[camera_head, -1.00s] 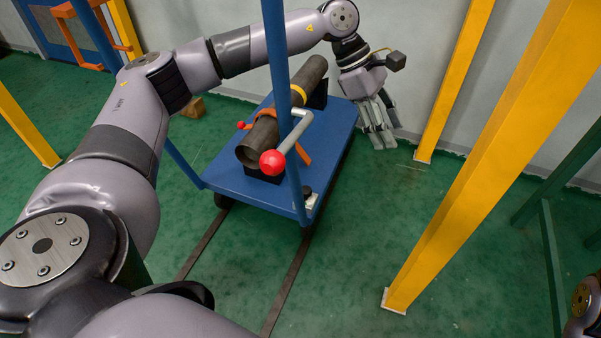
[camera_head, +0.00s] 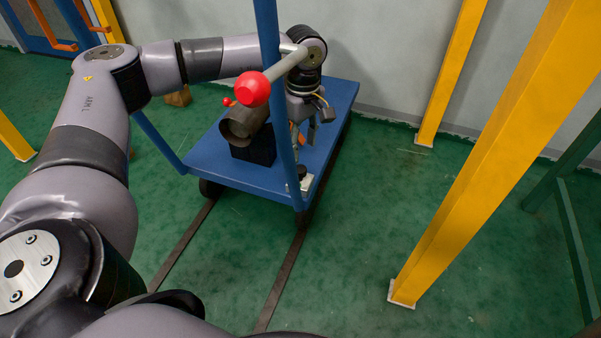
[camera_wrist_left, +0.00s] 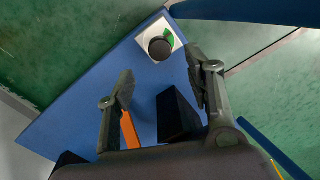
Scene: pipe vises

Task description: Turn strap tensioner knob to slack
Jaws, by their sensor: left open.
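The black round knob (camera_head: 303,172) sits on a small white plate at the near right corner of the blue cart. In the left wrist view the knob (camera_wrist_left: 160,48) shows from above with a green patch on its plate. My left gripper (camera_head: 316,124) is over the cart, behind the knob in the head view. In the left wrist view its two fingers (camera_wrist_left: 160,85) are spread and empty, with the knob beyond their tips and apart from them. A piece of orange strap (camera_wrist_left: 130,130) shows beside one finger. My right gripper is not in view.
The blue cart (camera_head: 215,160) carries a dark pipe (camera_head: 241,125) on black blocks. A red-ball lever (camera_head: 252,89) and a blue post (camera_head: 278,130) stand in front of my left wrist. A yellow post (camera_head: 480,165) rises at right; green floor between is clear.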

